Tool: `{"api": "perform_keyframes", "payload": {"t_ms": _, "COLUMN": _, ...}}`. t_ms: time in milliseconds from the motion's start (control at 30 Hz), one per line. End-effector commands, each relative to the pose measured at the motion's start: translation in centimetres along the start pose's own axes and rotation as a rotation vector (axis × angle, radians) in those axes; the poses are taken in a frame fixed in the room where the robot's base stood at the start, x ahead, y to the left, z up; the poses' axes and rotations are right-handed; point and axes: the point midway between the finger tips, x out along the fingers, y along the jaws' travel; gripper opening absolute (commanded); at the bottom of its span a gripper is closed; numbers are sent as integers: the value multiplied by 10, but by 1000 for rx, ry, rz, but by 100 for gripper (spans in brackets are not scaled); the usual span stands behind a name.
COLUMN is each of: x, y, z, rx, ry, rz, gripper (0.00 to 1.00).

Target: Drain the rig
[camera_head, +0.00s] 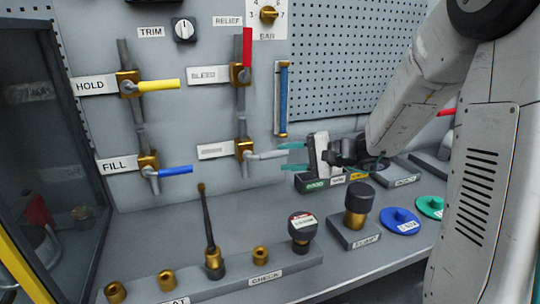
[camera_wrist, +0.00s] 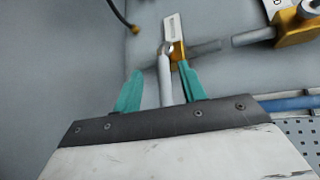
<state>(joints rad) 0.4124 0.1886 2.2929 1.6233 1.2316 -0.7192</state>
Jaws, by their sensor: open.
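The lower right valve (camera_head: 244,150) is brass with a grey lever (camera_head: 268,155) pointing right; its label (camera_head: 215,150) is too blurred to read. My gripper (camera_head: 290,157) is open, its teal fingers pointing left around the lever's free end. In the wrist view the lever (camera_wrist: 164,78) lies between the two spread fingers (camera_wrist: 160,72), with no clear contact. The HOLD valve's yellow lever (camera_head: 159,85) and the FILL valve's blue lever (camera_head: 175,170) point right. The upper right valve's red lever (camera_head: 247,47) points up. A sight tube (camera_head: 283,98) shows blue along most of its length.
A TRIM knob (camera_head: 184,30) and a BAR dial (camera_head: 268,13) are above. On the bench are an upright black rod (camera_head: 208,220), a black-topped PUMP knob (camera_head: 359,200), a blue disc (camera_head: 400,220) and a green disc (camera_head: 430,206). A dark cabinet (camera_head: 45,130) stands left.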

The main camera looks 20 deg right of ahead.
Motion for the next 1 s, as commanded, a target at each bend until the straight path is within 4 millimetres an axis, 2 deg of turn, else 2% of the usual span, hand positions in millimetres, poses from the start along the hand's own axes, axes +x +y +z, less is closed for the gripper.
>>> {"api": "perform_keyframes", "payload": {"t_ms": 33, "x": -2, "y": 4, "z": -16, "rx": 19, "ry": 36, "rz": -27, "gripper": 41}}
{"api": "perform_keyframes", "payload": {"t_ms": 100, "x": -3, "y": 6, "z": -28, "rx": 32, "ry": 69, "rz": -52, "gripper": 41}}
{"api": "perform_keyframes", "payload": {"t_ms": 200, "x": -1, "y": 7, "z": -37, "rx": 38, "ry": 90, "rz": -68, "gripper": 41}}
{"api": "perform_keyframes", "payload": {"t_ms": 700, "x": 67, "y": 2, "z": -42, "rx": 37, "ry": 89, "rz": -68, "gripper": 41}}
{"api": "perform_keyframes", "payload": {"t_ms": 1000, "x": 73, "y": 1, "z": -43, "rx": 37, "ry": 90, "rz": -69, "gripper": 41}}
